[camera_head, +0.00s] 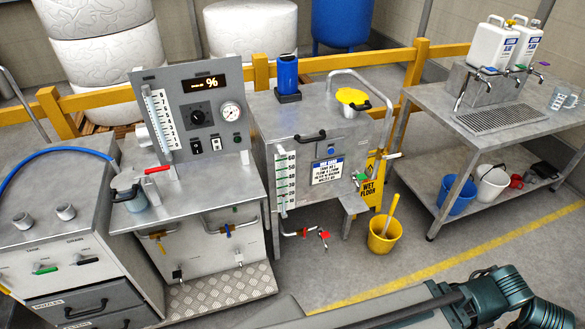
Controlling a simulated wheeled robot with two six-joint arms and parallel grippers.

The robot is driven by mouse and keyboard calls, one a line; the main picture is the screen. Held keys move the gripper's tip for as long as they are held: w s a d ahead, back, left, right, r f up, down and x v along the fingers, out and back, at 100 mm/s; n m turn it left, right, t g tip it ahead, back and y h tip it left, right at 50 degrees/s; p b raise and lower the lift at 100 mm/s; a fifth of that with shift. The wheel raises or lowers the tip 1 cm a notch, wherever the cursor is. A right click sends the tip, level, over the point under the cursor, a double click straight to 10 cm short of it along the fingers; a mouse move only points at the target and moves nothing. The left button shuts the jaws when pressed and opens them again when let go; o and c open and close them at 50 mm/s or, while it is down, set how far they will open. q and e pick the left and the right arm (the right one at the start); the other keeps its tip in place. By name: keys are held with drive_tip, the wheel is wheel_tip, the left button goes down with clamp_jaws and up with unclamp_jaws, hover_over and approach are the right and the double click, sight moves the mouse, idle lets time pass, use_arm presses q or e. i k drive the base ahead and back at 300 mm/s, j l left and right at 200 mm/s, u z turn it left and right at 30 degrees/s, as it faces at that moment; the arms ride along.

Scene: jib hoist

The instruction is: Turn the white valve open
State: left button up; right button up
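A small pale, whitish lever handle (393,156) sticks out at the right side of the steel tank (262,115), above the yellow wet-floor sign. It may be the white valve, but it is too small for me to tell whether it is open or shut. Other valve handles show nearby: a green one (361,177) on the tank's lower right, a red one (323,235) on the pipe below the tank, and a red lever (157,170) on the control bench. Neither gripper is in view. Part of one of my arms crosses the bottom right.
A yellow bucket (384,235) stands on the floor right of the tank, beside the wet-floor sign (372,192). A steel table (425,98) with taps and jugs is at the right. The floor (480,235) in front of it is clear.

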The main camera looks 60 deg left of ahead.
sight(394, 156)
drive_tip(key=u, duration=1.65)
drive_tip(key=i+l+z, duration=0.15)
drive_tip(key=i+l, duration=1)
